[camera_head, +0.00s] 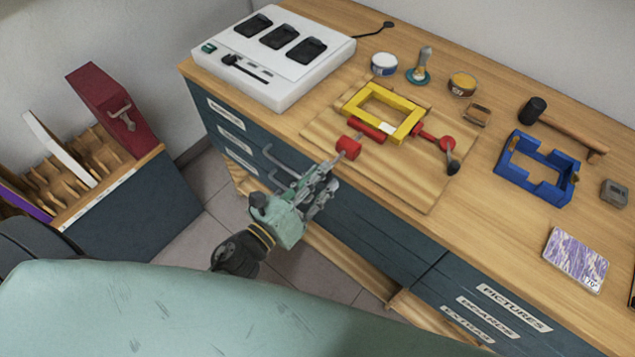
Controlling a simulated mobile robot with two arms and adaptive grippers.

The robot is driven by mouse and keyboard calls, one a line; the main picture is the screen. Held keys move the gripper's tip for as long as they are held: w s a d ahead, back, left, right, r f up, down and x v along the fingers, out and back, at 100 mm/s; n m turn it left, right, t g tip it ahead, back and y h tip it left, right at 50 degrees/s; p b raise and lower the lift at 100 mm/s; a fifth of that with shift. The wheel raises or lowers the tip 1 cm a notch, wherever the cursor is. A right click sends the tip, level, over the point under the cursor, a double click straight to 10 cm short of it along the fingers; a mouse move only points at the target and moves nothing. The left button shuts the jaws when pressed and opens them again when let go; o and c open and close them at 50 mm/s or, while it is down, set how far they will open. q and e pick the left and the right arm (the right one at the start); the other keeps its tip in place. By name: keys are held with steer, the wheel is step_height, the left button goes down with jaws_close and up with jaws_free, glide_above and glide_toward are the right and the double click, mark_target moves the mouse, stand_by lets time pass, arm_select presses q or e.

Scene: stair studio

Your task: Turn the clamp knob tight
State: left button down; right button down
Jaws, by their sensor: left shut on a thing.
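A yellow clamp frame (357,101) with red parts lies on a wooden board (410,187) on the workbench. A red knob (349,146) is at the front left of the clamp, over the board's near edge. On the clamp's right side a red rod leads to a red piece with a dark handle (453,166). My left gripper (336,161) reaches over the bench's front edge and is shut on the red knob; its fingers hide part of the contact. My right gripper is not in view.
A white box with black pads (300,80) stands at the left back. Small tins, a brush (425,65) and a mallet (565,125) lie behind. A blue frame (535,190) and a purple patterned box (575,260) are at right. Drawer handles (285,163) project below the bench edge.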

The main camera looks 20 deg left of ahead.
arm_select(q)
steer(key=shift+a+f+m+b, duration=0.15)
steer(key=shift+m+b, duration=0.55)
steer(key=shift+m, duration=0.55)
steer(key=shift+a+f+m+b, duration=0.15)
steer(key=shift+m+b, duration=0.55)
steer(key=shift+m, duration=0.55)
steer(key=shift+w+r, duration=0.1)
steer(key=shift+r, duration=0.15)
steer(key=c, duration=1.6)
jaws_free()
steer(key=shift+a, duration=0.1)
steer(key=shift+o, duration=0.2)
steer(key=v, duration=1.2)
